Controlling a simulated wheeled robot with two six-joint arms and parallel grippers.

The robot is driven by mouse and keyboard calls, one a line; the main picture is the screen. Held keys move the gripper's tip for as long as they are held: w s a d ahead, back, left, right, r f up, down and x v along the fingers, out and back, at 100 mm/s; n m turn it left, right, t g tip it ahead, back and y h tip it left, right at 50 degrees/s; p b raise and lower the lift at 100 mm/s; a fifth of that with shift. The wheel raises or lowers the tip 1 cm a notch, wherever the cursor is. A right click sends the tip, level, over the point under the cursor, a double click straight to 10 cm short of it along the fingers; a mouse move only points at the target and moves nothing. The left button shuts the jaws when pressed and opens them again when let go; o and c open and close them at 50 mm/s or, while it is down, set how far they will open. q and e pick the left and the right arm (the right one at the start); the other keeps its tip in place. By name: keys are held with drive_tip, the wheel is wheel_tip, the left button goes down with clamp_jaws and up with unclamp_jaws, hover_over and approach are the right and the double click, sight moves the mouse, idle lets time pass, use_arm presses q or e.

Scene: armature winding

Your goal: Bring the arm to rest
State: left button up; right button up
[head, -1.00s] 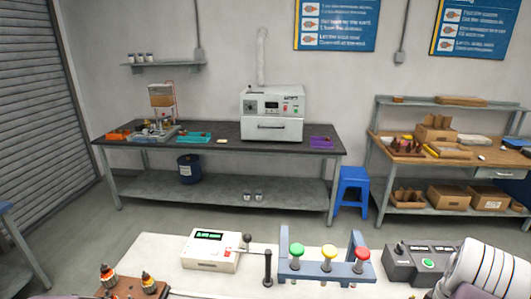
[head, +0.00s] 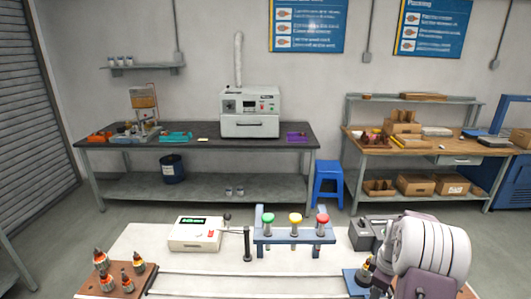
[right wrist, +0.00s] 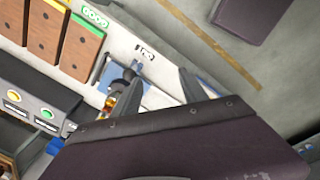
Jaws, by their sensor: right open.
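A wound armature (head: 365,270) with a copper and dark body stands at a blue fixture (head: 353,281) on the right of the white bench, partly hidden by my right arm. In the right wrist view the armature (right wrist: 117,103) shows with its shaft over the blue plate. My left gripper is not in view.
A brown board (head: 120,286) with several armatures sits at the front left. The middle of the bench is clear.

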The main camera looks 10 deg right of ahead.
drive_tip(key=a+r+n, duration=0.1)
drive_tip(key=a+r, duration=0.2)
drive_tip(key=a, duration=0.8)
drive_tip(key=a+r+n, duration=0.1)
drive_tip(key=a+r, duration=0.2)
drive_tip(key=a, duration=0.8)
drive_tip(key=s+a+f+m, duration=0.1)
drive_tip(key=s+a+m, duration=0.1)
drive_tip(key=s+m, duration=0.2)
drive_tip(key=s+a+f+m, duration=0.2)
drive_tip(key=s+a+m, duration=0.1)
drive_tip(key=s+m, duration=0.2)
drive_tip(key=shift+s+f+y, duration=0.25)
drive_tip(key=shift+s+y, duration=0.15)
drive_tip(key=shift+s, duration=0.45)
